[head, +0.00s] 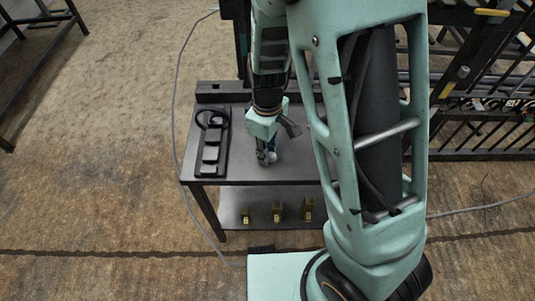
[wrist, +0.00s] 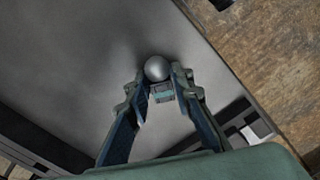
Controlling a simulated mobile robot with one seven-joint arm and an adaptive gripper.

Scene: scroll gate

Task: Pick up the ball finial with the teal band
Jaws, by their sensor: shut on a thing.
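The ball finial (wrist: 157,68) shows in the wrist view as a smooth grey metal ball above a short base with a dull teal tint. My gripper (wrist: 160,84) is shut on it, with one finger on each side just below the ball. The fingers hide part of the base. In the head view my gripper (head: 264,148) is low over the front middle of the dark metal table (head: 305,168), pointing down. The ball finial (head: 271,157) is a small pale spot at its fingertips. I cannot tell whether its base touches the tabletop.
A black stepped holder (head: 211,155) with a ring at its back end lies at the table's left. Several brass-coloured pieces (head: 277,212) stand on the lower shelf. Dark metal gates and railings (head: 480,100) stand at the right. The tabletop around my gripper looks bare.

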